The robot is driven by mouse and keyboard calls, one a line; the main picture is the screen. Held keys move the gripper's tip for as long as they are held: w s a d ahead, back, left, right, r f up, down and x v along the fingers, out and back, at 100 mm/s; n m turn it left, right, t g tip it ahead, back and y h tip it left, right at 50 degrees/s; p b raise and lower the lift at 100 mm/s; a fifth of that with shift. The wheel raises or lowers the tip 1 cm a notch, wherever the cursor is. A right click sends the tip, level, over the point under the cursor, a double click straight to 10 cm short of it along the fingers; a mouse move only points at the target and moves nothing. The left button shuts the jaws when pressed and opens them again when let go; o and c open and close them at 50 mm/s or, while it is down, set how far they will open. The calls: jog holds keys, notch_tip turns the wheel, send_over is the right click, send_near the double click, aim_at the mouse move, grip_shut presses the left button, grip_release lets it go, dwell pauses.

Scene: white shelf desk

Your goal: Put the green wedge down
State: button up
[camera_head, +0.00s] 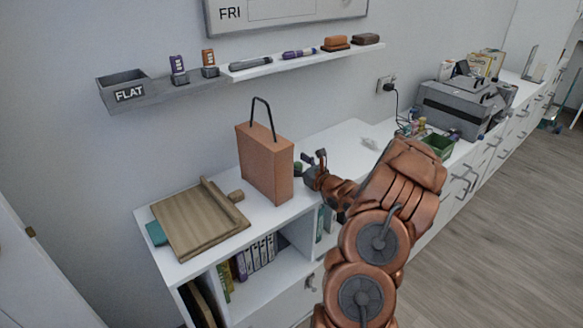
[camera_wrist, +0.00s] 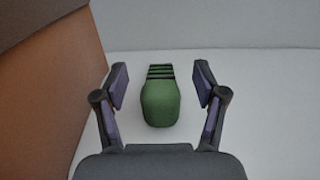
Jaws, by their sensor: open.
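The green wedge (camera_wrist: 160,100) rests on the white desk top in the wrist view, with dark stripes at its far end. My gripper (camera_wrist: 162,88) is open, with one finger on each side of the wedge and a visible gap to both. In the head view my gripper (camera_head: 315,165) is low over the desk, just right of the orange-brown bag. Only a small dark green part of the wedge (camera_head: 298,169) shows there, beside the bag.
The bag (camera_head: 266,165) with a black handle stands close on the left; its side also fills the left of the wrist view (camera_wrist: 45,95). A wooden board (camera_head: 195,220) lies farther left. A green bin (camera_head: 438,146) and a grey machine (camera_head: 455,108) stand to the right. A wall shelf (camera_head: 300,61) runs above.

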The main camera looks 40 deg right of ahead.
jog(key=shift+c, duration=0.4)
grip_shut()
dwell(0.4)
jog(key=shift+r+b, duration=0.55)
jog(key=shift+r, duration=4.5)
